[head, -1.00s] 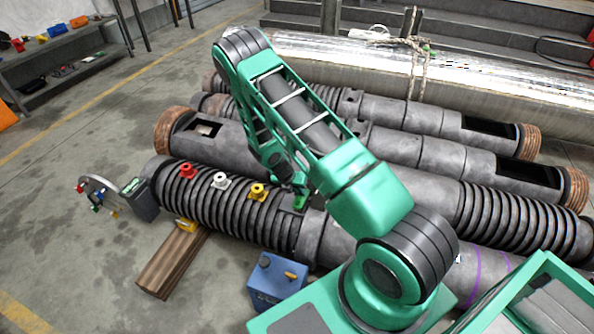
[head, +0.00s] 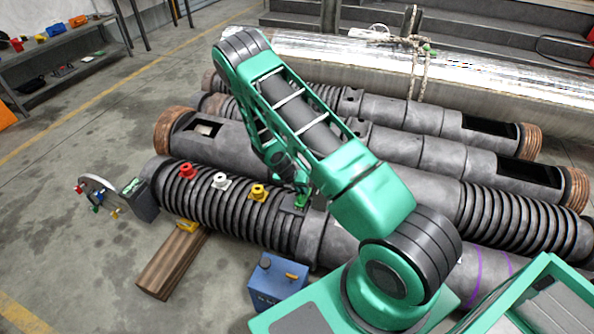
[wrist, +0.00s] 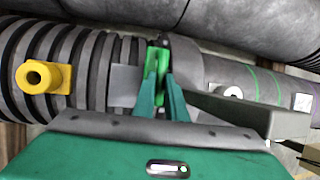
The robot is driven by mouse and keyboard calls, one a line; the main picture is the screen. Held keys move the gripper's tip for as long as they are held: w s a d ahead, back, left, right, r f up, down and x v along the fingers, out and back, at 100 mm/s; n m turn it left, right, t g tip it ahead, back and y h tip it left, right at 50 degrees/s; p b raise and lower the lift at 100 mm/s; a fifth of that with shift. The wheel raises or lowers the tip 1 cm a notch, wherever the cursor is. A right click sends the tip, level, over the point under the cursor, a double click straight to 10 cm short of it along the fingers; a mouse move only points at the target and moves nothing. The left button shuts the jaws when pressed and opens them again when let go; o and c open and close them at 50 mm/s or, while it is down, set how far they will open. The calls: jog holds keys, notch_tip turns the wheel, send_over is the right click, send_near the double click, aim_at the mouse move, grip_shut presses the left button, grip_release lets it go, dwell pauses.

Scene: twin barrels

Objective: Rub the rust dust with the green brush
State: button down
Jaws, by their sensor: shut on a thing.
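My gripper (wrist: 161,97) is shut on the green brush (wrist: 151,68), which stands between its fingers in the wrist view. In the head view the green brush (head: 301,201) shows as a small bright green piece at the end of my arm, over the near ribbed barrel (head: 240,222). The brush's lower end is at the barrel's surface, beside a flat grey patch (wrist: 124,84). I cannot tell whether its bristles touch. No rust dust can be clearly made out in either view.
Red (head: 188,171), white (head: 220,181) and yellow (head: 258,192) fittings stand on the same barrel, left of the brush. A blue box (head: 277,282) is on the floor in front, near a wooden beam (head: 172,262). More barrels lie behind.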

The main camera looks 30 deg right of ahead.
jog(key=shift+s+a, duration=0.45)
jog(key=shift+a, duration=0.35)
jog(key=shift+s+a+r, duration=0.1)
jog(key=shift+a, duration=0.2)
notch_tip(320, 180, up, 3)
jog(key=shift+f, duration=0.2)
jog(key=shift+d+r, duration=0.2)
jog(key=shift+r, duration=2.5)
